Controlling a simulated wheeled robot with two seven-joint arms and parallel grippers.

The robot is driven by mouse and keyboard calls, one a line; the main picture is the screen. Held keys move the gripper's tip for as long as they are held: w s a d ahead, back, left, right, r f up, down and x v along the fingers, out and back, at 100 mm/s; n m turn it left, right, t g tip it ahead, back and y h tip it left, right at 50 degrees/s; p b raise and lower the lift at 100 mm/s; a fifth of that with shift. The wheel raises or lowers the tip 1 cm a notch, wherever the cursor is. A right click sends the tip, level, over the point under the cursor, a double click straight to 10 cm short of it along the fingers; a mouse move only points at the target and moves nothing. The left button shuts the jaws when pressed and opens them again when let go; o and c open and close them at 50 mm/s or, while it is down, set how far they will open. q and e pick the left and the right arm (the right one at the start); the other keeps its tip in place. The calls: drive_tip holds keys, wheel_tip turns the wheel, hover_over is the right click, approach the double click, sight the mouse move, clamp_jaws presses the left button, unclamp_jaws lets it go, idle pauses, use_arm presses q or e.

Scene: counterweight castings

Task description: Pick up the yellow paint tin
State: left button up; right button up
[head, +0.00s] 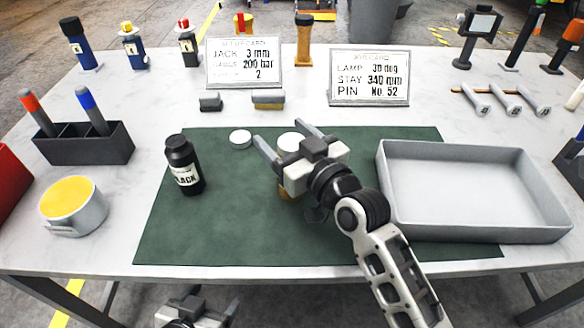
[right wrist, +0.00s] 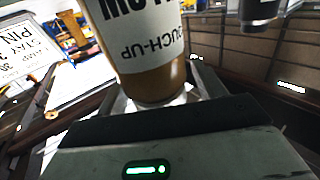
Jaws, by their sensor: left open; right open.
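The yellow paint tin (head: 72,196) is a wide grey tin with a yellow top. It stands on the left of the table, left of the green mat, with a small grey handle at its front. My left gripper (head: 207,306) is open and empty at the bottom edge of the head view, right of the tin and nearer to me. My right gripper (head: 279,132) is open over the mat at an amber-brown touch-up bottle (head: 287,191), far from the tin. That bottle (right wrist: 150,60) stands close in front of the right wrist camera; its lettering appears upside down.
A black bottle (head: 184,165) and a loose white cap (head: 240,139) are on the green mat (head: 210,235). A grey tray (head: 470,231) stands at right. A dark holder (head: 85,150) with markers stands behind the tin. Two cards (head: 243,63) stand at the back.

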clamp_jaws()
drive_tip(key=shift+r, duration=0.1)
